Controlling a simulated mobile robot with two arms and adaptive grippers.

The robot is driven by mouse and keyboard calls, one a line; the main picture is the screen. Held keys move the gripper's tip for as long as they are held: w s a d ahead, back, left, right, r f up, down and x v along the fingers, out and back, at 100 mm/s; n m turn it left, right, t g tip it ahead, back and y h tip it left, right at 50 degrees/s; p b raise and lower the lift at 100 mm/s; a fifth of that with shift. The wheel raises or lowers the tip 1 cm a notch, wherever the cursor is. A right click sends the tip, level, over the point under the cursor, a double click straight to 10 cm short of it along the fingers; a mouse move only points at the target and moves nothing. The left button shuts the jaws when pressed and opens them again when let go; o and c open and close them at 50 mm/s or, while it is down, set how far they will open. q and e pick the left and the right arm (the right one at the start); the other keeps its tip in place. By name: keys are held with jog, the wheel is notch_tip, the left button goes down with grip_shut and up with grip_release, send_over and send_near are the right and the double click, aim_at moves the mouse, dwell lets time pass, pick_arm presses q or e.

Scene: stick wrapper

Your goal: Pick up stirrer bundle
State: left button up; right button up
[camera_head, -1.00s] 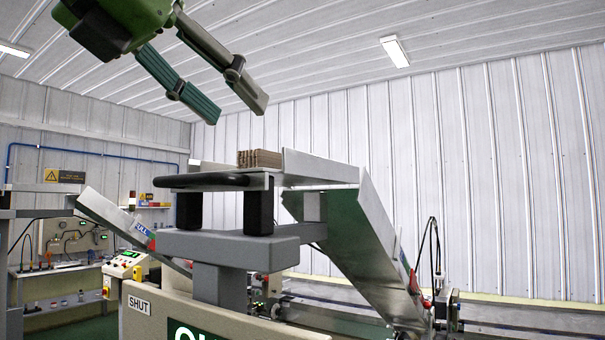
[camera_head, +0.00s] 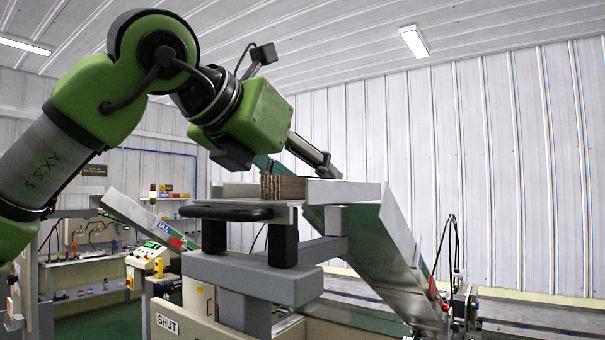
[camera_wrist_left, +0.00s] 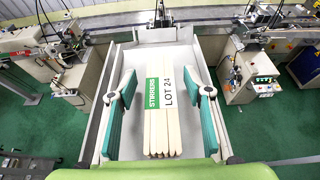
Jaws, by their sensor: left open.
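The stirrer bundle (camera_wrist_left: 176,128) is a flat pack of pale wooden sticks with a green and white band reading "STIRRERS LOT 24". In the left wrist view it lies lengthwise on a light tray (camera_wrist_left: 205,54). In the head view the bundle's brown end (camera_head: 285,188) shows at the edge of the raised tray. My left gripper (camera_head: 297,168) is over the tray in the head view, pointing away. In the wrist view its open teal fingers (camera_wrist_left: 164,84) stand on either side of the bundle, with a gap at each side. Whether they are down at its level I cannot tell.
The tray stands on a grey stand (camera_head: 245,275) with a black handle bar (camera_head: 228,212) at its front. A metal chute (camera_head: 385,250) slopes down at right. In the wrist view, machines flank the tray at both sides over green floor.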

pick_arm(q)
jog(key=shift+w+d+f, duration=0.25)
jog(key=shift+w, duration=0.15)
jog(key=shift+s+r, duration=0.1)
jog(key=shift+s, duration=0.05)
jog(key=c, duration=1.2)
pick_arm(e)
jog(key=shift+s+r, duration=0.1)
jog(key=shift+s, duration=0.2)
pick_arm(q)
jog(key=shift+r, duration=0.15)
